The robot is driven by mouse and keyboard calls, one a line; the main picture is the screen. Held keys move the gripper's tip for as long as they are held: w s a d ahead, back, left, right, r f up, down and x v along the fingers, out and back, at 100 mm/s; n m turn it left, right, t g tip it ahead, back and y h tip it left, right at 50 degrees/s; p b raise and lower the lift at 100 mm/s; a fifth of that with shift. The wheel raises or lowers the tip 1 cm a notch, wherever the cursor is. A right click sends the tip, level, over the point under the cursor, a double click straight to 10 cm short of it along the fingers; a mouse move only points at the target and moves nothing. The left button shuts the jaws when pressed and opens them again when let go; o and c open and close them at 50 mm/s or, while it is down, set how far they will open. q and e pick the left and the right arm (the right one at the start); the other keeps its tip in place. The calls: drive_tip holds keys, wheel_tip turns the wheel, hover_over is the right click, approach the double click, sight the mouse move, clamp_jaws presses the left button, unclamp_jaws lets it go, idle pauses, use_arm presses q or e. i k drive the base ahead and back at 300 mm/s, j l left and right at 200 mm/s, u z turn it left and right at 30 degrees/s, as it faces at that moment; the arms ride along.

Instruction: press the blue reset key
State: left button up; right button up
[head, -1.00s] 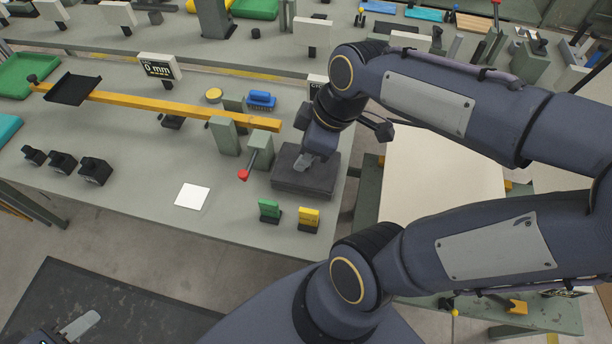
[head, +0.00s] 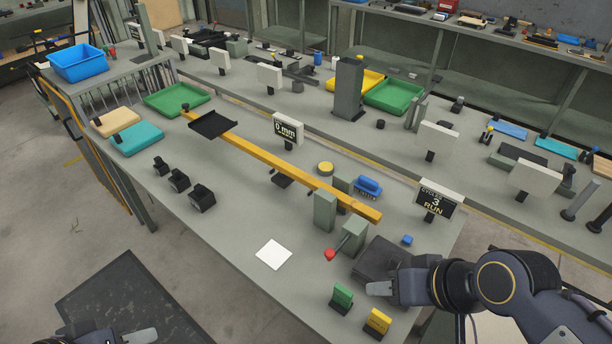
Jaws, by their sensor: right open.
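A small blue block (head: 407,240) sits below the sign that reads RUN. I cannot tell from lettering which one is the reset key. My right gripper (head: 378,289) is open and empty, at the near edge of a dark square block (head: 385,259), apart from both blue things. My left gripper (head: 135,337) shows only partly at the bottom left edge, so its opening is unclear.
The yellow beam (head: 285,157) crosses the bench, with grey posts (head: 325,211) and a red-tipped lever (head: 331,254) near its right end. A green piece (head: 343,297) and a yellow piece (head: 377,321) stand at the front. The bench around the white square (head: 273,254) is clear.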

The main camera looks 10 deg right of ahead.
sight(407, 240)
drive_tip(key=z, duration=1.4)
